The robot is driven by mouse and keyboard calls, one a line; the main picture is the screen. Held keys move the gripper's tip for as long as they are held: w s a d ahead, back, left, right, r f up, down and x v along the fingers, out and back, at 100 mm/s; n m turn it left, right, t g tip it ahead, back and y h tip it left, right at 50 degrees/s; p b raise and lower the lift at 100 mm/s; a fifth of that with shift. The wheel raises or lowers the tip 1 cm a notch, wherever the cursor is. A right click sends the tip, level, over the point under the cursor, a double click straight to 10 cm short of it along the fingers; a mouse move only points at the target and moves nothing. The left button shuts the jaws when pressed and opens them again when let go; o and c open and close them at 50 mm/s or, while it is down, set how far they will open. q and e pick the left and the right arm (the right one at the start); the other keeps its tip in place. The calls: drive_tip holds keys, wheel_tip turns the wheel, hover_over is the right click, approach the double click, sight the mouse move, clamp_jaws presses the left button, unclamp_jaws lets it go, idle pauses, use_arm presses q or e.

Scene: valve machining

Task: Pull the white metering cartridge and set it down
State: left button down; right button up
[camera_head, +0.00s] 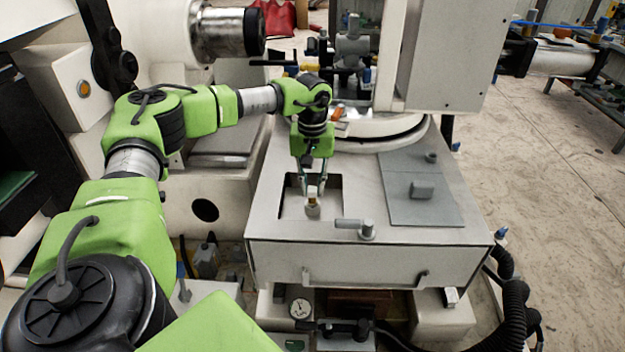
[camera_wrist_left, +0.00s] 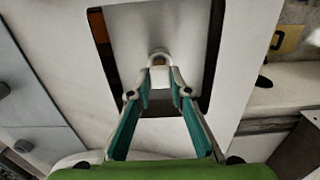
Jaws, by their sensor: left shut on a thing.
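My left gripper (camera_head: 314,188) reaches down over the rectangular opening in the top of the pale machine housing (camera_head: 270,222). Its fingers are shut on a small pale cartridge (camera_head: 312,210), which has a brownish band near the fingertips. In the left wrist view, the teal-sided fingers (camera_wrist_left: 160,80) close from both sides on the whitish cartridge (camera_wrist_left: 160,77), whose rounded end lies against a pale panel inside the dark-edged opening. I cannot tell whether the cartridge is seated or lifted clear. My right gripper is not in view.
A grey cover plate (camera_head: 420,205) with a raised block lies right of the opening. A grey lever handle (camera_head: 357,226) sits near the front edge. A round turntable (camera_head: 385,140) and a tall white cabinet (camera_head: 450,55) stand behind. Black hoses (camera_head: 510,290) run at the right.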

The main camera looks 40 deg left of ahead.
use_arm(q)
drive_tip(key=shift+r+p, duration=0.85)
drive_tip(key=shift+r, duration=0.35)
drive_tip(key=shift+r, duration=0.1)
